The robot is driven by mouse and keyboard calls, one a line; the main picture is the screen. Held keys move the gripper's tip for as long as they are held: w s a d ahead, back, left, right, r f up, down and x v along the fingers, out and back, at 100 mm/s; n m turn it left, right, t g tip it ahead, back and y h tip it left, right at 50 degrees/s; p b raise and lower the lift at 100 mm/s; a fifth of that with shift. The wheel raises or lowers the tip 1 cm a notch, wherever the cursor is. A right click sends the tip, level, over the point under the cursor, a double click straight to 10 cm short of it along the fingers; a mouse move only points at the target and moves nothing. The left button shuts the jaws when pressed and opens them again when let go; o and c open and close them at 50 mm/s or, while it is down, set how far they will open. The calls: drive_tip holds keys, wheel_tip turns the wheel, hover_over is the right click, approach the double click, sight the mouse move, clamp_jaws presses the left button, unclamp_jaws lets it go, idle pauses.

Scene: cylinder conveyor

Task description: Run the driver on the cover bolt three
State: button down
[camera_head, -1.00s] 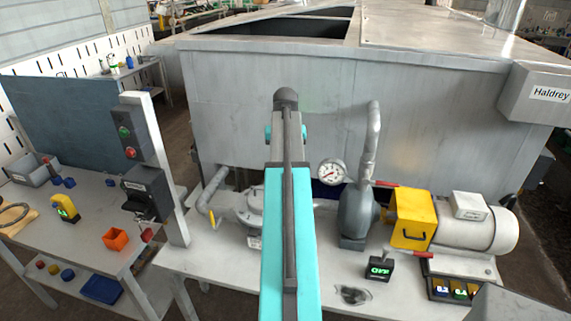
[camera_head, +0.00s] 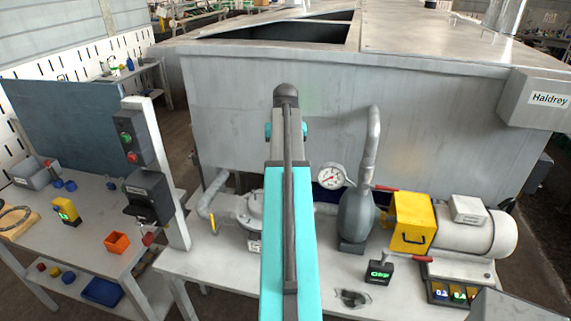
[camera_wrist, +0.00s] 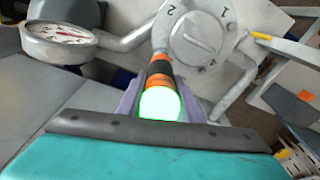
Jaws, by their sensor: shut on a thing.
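My gripper (camera_wrist: 160,104) is shut on the driver (camera_wrist: 159,78), an orange and black tool with a bright green glowing end towards the wrist camera. The driver's far end reaches the near edge of a round grey cover (camera_wrist: 203,38) in the wrist view. Marks 1, 2 and 4 show around the cover's rim; the place for bolt three lies behind the driver and is hidden. I cannot tell whether the bit touches the bolt. In the head view my arm hides the gripper and driver, and partly covers the round cover (camera_head: 252,207).
A pressure gauge (camera_wrist: 60,40) stands close left of the driver in the wrist view. A grey pump (camera_head: 355,215), yellow guard (camera_head: 411,222) and motor (camera_head: 470,235) sit right on the bench. A black box with a green display (camera_head: 379,271) stands in front. A post (camera_head: 158,170) rises left.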

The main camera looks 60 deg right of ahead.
drive_tip(key=shift+r, duration=0.5)
wheel_tip(320, 180, up, 3)
drive_tip(key=shift+f, duration=0.1)
idle(0.6)
